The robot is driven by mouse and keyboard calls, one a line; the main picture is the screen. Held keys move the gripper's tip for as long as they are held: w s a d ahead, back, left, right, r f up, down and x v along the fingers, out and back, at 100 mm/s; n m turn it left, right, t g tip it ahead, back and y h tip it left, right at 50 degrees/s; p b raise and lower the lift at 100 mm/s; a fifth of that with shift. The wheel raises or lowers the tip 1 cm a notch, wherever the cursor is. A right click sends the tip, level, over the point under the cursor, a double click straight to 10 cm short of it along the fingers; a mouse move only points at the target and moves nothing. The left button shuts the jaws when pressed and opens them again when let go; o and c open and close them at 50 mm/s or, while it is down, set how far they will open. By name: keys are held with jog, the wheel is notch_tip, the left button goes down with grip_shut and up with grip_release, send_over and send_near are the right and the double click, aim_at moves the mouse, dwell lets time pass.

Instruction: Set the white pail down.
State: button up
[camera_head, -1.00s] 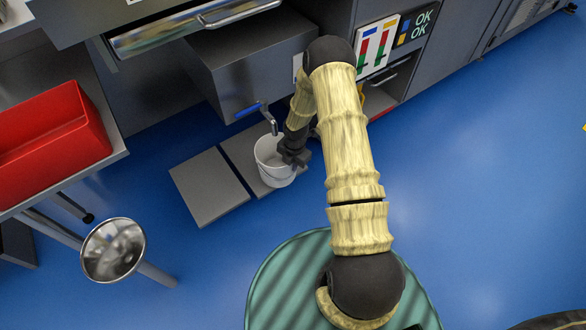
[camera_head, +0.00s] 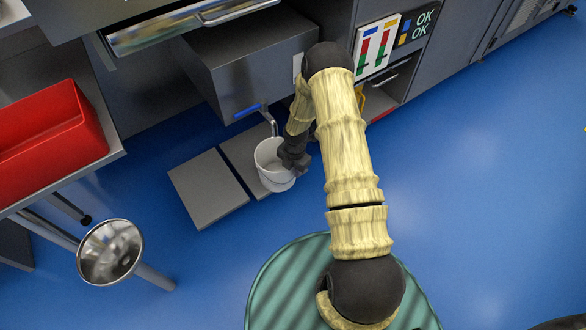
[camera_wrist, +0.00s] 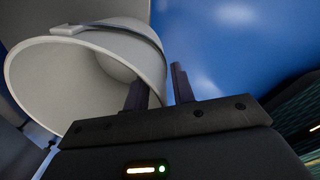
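The white pail (camera_head: 271,170) appears upright in the head view, over the right dark grey floor plate (camera_head: 238,150), just below a bent metal spout (camera_head: 269,121). I cannot tell whether its base touches the plate. My gripper (camera_head: 290,158) is at the pail's right rim. In the wrist view my gripper (camera_wrist: 160,90) has one finger inside the pail (camera_wrist: 60,85) and one outside, with the wall between them. It looks shut on that wall.
A second grey plate (camera_head: 207,188) lies to the left. A grey cabinet with a blue-handled tap (camera_head: 247,110) stands behind the pail. A red bin (camera_head: 55,140) is on a bench at left, with a round metal dish (camera_head: 110,252) on a stand below. Blue floor at right is clear.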

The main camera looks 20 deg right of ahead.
notch_tip(320, 180, up, 12)
jog(key=p, duration=0.6)
jog(key=shift+s+d, duration=0.2)
jog(key=shift+s, duration=0.05)
jog(key=shift+r, duration=0.1)
jog(key=s+a+r+m+t+h, duration=0.1)
jog(key=s+r+m, duration=0.2)
jog(key=r+m, duration=0.45)
jog(key=s+r+m, duration=0.4)
jog(key=r+m, duration=0.1)
jog(key=r, duration=0.6)
jog(key=s+a+r+m+t, duration=0.1)
jog(key=s+a+r+m, duration=0.1)
jog(key=s+r+m, duration=0.8)
jog(key=s+m, duration=0.1)
jog(key=m, duration=0.1)
jog(key=shift+s+a+m+y, duration=0.3)
jog(key=shift+s+a+m, duration=0.05)
